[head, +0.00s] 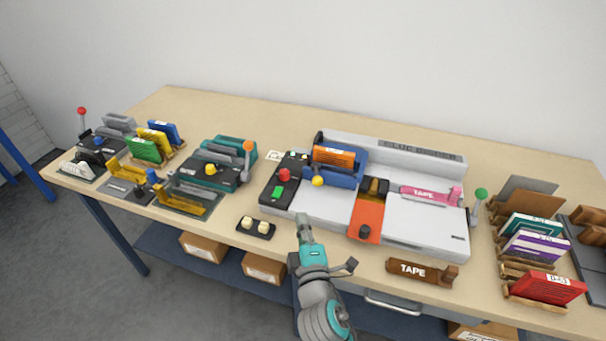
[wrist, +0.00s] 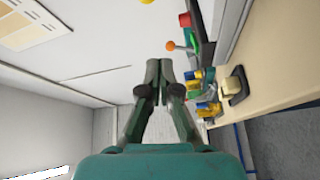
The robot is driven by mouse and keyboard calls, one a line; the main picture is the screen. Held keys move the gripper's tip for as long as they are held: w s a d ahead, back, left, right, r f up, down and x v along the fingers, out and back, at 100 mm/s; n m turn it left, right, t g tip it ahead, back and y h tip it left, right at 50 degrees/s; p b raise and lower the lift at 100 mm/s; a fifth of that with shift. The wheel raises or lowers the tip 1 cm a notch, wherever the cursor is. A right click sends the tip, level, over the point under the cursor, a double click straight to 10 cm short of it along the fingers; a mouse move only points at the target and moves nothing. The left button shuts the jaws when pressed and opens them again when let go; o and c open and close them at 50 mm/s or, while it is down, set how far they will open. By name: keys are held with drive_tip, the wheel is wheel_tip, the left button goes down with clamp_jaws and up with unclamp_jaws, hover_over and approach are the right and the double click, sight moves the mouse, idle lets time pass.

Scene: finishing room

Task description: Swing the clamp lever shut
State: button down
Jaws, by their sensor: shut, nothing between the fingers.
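My gripper (head: 303,222) is shut and empty, in front of the front edge of the large grey binding machine (head: 425,232). Its closed fingertips (wrist: 159,68) show in the wrist view, touching nothing. Three ball-topped levers stand on the bench: one with a green ball (head: 481,194) at the machine's right end, one with an orange ball (head: 248,146) by the teal device, and one with a red ball (head: 82,111) at far left. I cannot tell which is the clamp lever. The orange ball (wrist: 170,46) also shows in the wrist view. The machine's blue clamp (head: 347,179) holds an orange book and has a yellow knob.
A two-button box (head: 256,228) lies left of my gripper. A panel with red and green buttons (head: 284,187) adjoins the machine. A brown tape holder (head: 420,271) lies at the front right. Book racks (head: 535,290) fill the right end. Bare bench lies behind the machines.

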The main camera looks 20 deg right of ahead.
sight(317, 173)
drive_tip(key=shift+w+a+r, duration=0.1)
drive_tip(key=shift+w+r, duration=0.25)
drive_tip(key=shift+w, duration=0.25)
drive_tip(key=shift+w+r, duration=0.3)
drive_tip(key=shift+w, duration=0.3)
drive_tip(key=w, duration=0.3)
drive_tip(key=w+d, duration=0.1)
drive_tip(key=w, duration=0.5)
drive_tip(key=shift+w+d+r, duration=0.15)
drive_tip(key=shift+d+r, duration=0.05)
drive_tip(key=shift+r, duration=0.15)
drive_tip(key=shift+w+d, duration=0.25)
drive_tip(key=shift+w, duration=0.05)
drive_tip(key=shift+s+d+f, duration=0.2)
drive_tip(key=shift+s+d, duration=0.3)
drive_tip(key=shift+d, duration=0.25)
drive_tip(key=shift+s+d+f, duration=0.2)
drive_tip(key=shift+s+d, duration=0.25)
drive_tip(key=shift+d, duration=0.3)
